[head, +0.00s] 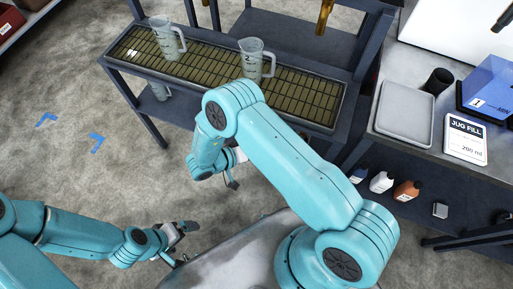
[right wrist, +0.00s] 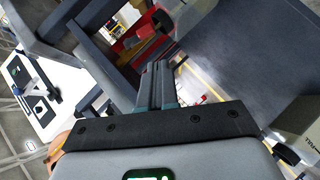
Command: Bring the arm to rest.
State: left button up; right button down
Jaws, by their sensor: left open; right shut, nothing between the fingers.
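My right arm (head: 290,150) is raised and bent across the middle of the head view. Its gripper (head: 232,183) hangs below the elbow, mostly hidden behind the arm. In the right wrist view the gripper's fingers (right wrist: 160,84) are together with nothing between them. My left arm (head: 85,232) reaches in low from the left. Its gripper (head: 184,243) is open and empty, above the floor beside my grey base.
A rack with a slatted tray (head: 205,75) holds a left jug (head: 168,38) and a right jug (head: 256,62), the latter just beyond my right elbow. At right, a bench bears a grey tray (head: 404,113), a blue box (head: 488,88) and a jug-fill sign (head: 465,138). Bottles (head: 381,182) stand below.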

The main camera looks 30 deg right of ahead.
pick_arm(q)
jog(key=shift+a, duration=0.1)
pick_arm(e)
jog(key=shift+a, duration=0.1)
jog(key=w+f+n+t+y, duration=0.2)
jog(key=w+f+t+y, duration=0.25)
jog(key=y, duration=0.35)
jog(key=s+a+y, duration=0.5)
jog(key=s, duration=0.1)
jog(key=shift+a+n, duration=0.2)
jog(key=shift+n, duration=0.1)
jog(key=c, duration=1.4)
grip_release()
jog(key=s+a+r+g+y, duration=0.1)
jog(key=s, duration=0.2)
jog(key=s+a+r+g+y, duration=0.1)
jog(key=s, duration=0.3)
jog(key=s+a+n+g+y, duration=0.1)
jog(key=s+a+g+y, duration=0.1)
jog(key=s, duration=0.2)
jog(key=shift+r, duration=0.4)
jog(key=shift+c, duration=0.2)
pick_arm(q)
jog(key=c, duration=1.1)
jog(key=shift+d, duration=0.25)
pick_arm(e)
jog(key=shift+d, duration=0.2)
